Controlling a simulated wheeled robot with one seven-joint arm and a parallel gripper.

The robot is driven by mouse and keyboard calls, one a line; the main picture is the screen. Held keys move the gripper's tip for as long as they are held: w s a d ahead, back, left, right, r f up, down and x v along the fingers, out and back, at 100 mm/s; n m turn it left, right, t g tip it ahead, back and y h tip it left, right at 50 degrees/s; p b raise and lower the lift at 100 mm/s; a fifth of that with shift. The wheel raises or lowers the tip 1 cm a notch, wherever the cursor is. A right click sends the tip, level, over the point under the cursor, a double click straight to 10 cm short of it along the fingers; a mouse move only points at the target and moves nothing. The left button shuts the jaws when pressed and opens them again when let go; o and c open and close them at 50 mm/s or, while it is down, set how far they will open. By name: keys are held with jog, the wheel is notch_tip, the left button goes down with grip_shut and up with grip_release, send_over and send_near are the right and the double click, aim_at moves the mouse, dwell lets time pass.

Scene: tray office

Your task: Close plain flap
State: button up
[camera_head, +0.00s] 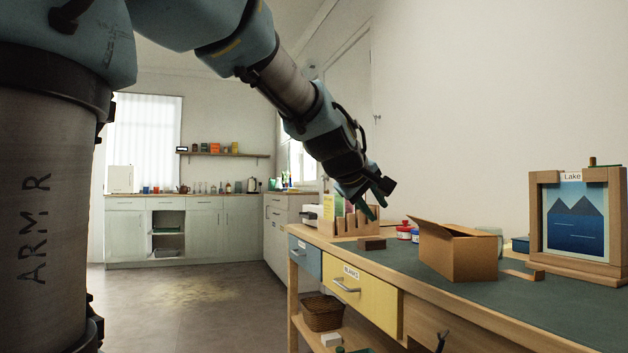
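An open cardboard box (470,262) stands on the green top of the workbench. A flap (427,232) at its left end stands raised and leans outward, and a long edge or flap shows along the back. I cannot tell from here which flap is plain. My gripper (378,209) hangs in the air to the left of the box and above it, apart from it. Its two dark green fingertips look spread, with nothing between them.
A wooden rack (350,224), red-lidded jars (404,231) and a small brown block (371,243) stand left of the box. A framed lake picture (577,225) stands right. A yellow drawer (362,296) is below. Open floor (190,300) lies left.

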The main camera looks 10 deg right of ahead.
jog(key=s+a+r+m+g+y+p, duration=0.1)
jog(key=a+p, duration=1.2)
jog(key=p, duration=2)
jog(key=shift+r+m+g+y+p, duration=0.25)
jog(key=shift+m+g+y, duration=0.55)
jog(key=shift+y, duration=1)
jog(key=shift+f, duration=0.1)
